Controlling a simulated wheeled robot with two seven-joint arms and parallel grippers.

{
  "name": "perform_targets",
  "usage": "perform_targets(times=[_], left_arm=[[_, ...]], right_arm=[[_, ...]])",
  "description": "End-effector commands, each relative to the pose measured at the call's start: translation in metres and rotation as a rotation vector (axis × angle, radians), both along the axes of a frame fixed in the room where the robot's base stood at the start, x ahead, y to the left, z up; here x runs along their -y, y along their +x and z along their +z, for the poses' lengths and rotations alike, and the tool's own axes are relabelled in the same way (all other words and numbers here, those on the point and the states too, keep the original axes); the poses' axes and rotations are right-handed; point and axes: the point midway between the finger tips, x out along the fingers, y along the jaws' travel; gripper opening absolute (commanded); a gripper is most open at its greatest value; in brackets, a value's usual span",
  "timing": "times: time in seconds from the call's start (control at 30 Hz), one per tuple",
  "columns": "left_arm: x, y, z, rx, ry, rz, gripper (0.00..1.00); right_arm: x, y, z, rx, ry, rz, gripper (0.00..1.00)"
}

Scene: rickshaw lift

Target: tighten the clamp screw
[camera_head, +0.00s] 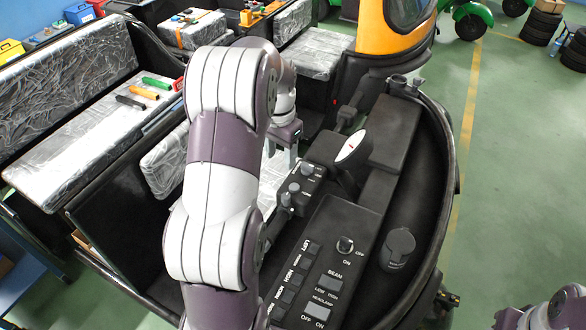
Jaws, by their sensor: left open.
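I cannot make out a clamp screw in the head view. My left arm runs up through the middle of the picture and bends down over the rickshaw's front. My left gripper (280,158) is open, just left of the black dashboard, partly hidden behind the arm. Nothing clear shows between its fingers. A white and black handle-like part (352,146) stands on the dashboard to the right of the gripper, apart from it. Only part of my right arm shows at the bottom right corner; its gripper is out of the frame.
The dashboard panel (327,232) carries switches and a knob. A plastic-wrapped seat (95,135) at the left holds a green-handled tool (157,83), an orange-handled tool (144,92) and a black tool (130,102). Green floor (520,170) is open at the right.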

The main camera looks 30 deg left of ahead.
Motion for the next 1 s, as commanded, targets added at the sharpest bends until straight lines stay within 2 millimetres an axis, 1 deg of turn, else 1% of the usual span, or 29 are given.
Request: perform_targets(times=[0.07, 0.17, 0.27, 0.33, 0.37, 0.4, 0.43, 0.5, 0.6, 0.7, 0.83, 1.0], left_arm=[[0.003, -0.005, -0.003, -0.023, -0.01, -0.036, 0.52], [0.004, -0.006, -0.016, -0.025, -0.011, -0.053, 0.52], [0.004, -0.006, -0.042, -0.025, -0.011, -0.053, 0.52], [0.005, -0.006, -0.06, -0.025, -0.011, -0.053, 0.52], [0.005, -0.006, -0.063, -0.026, -0.012, -0.052, 0.52], [0.005, -0.006, -0.063, -0.028, -0.013, -0.052, 0.52], [0.005, -0.007, -0.071, -0.029, -0.014, -0.052, 0.52], [0.005, -0.006, -0.087, -0.028, -0.013, -0.052, 0.52], [0.006, -0.006, -0.107, -0.027, -0.012, -0.051, 0.52], [0.006, -0.006, -0.12, -0.025, -0.011, -0.051, 0.52], [0.006, -0.006, -0.127, -0.024, -0.011, -0.051, 0.52], [0.006, -0.006, -0.128, -0.023, -0.011, -0.051, 0.52]], right_arm=[[0.0, 0.0, -0.002, 0.0, 0.0, 0.0, 0.43], [0.0, 0.0, -0.015, 0.0, 0.0, 0.0, 0.43], [0.001, 0.0, -0.037, 0.0, 0.0, -0.001, 0.43], [0.001, 0.0, -0.047, -0.001, 0.0, 0.0, 0.43], [0.001, -0.001, -0.045, -0.002, 0.0, 0.0, 0.43], [0.001, -0.001, -0.029, -0.002, 0.0, 0.0, 0.43], [0.001, 0.0, -0.024, -0.001, 0.0, 0.0, 0.43], [0.0, 0.0, -0.018, 0.001, 0.0, 0.0, 0.43], [0.0, 0.0, -0.012, 0.001, 0.0, 0.0, 0.43], [0.0, 0.0, -0.009, 0.0, 0.0, 0.0, 0.43], [0.0, 0.0, -0.009, 0.0, 0.0, 0.0, 0.43], [0.0, 0.0, -0.01, 0.0, 0.0, 0.0, 0.43]])
